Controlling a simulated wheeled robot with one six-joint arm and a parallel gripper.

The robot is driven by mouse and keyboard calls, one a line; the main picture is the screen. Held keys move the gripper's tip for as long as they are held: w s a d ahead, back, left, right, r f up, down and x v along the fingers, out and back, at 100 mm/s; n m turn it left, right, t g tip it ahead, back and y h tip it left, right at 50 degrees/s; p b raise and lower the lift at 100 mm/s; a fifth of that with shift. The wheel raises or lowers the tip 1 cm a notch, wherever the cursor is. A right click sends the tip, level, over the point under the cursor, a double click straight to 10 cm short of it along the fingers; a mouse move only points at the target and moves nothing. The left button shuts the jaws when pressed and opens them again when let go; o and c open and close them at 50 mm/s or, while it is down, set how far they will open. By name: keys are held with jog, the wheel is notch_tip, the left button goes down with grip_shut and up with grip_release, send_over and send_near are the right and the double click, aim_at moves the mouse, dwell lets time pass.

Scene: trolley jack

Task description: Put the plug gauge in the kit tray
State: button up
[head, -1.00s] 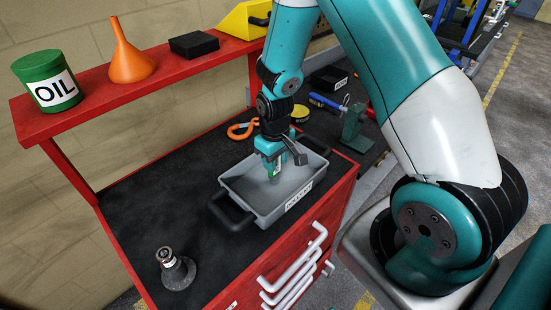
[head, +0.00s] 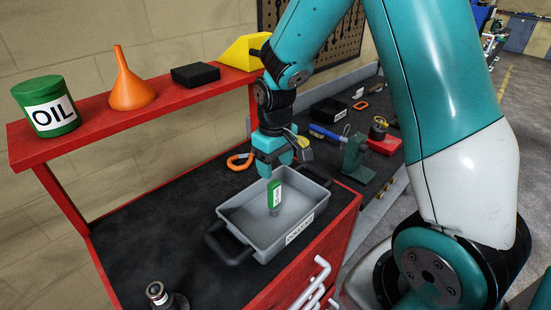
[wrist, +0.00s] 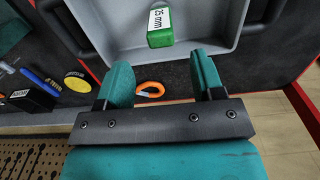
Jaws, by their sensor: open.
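The plug gauge (head: 275,195), with a green handle and a white label, stands roughly upright inside the grey kit tray (head: 248,215). In the wrist view the gauge (wrist: 160,40) shows its green end and "25 mm" label against the tray floor (wrist: 115,25). My gripper (head: 272,173) is just above and behind the gauge in the head view, apart from it. In the wrist view my gripper (wrist: 160,75) has its two teal fingers spread with nothing between them.
A dark round stand (head: 166,297) is at the cart's front left. An orange carabiner (head: 240,161) lies behind the tray. The red shelf (head: 100,122) holds an oil can (head: 47,107), an orange funnel (head: 128,80) and a black box (head: 195,74). The cart's left top is clear.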

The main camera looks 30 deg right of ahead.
jog(key=r, duration=0.3)
jog(key=shift+s+a+r, duration=0.1)
jog(key=shift+a, duration=0.1)
jog(key=s+a+r+n+y, duration=0.2)
jog(key=s+a+r, duration=0.3)
jog(key=s+a, duration=0.3)
jog(key=s+a+r+n+y, duration=0.2)
jog(key=s+a+r, duration=0.4)
jog(key=s, duration=0.6)
jog(key=shift+s+a+n, duration=0.2)
jog(key=shift+a+n, duration=0.2)
jog(key=shift+a, duration=0.45)
jog(key=shift+b, duration=0.3)
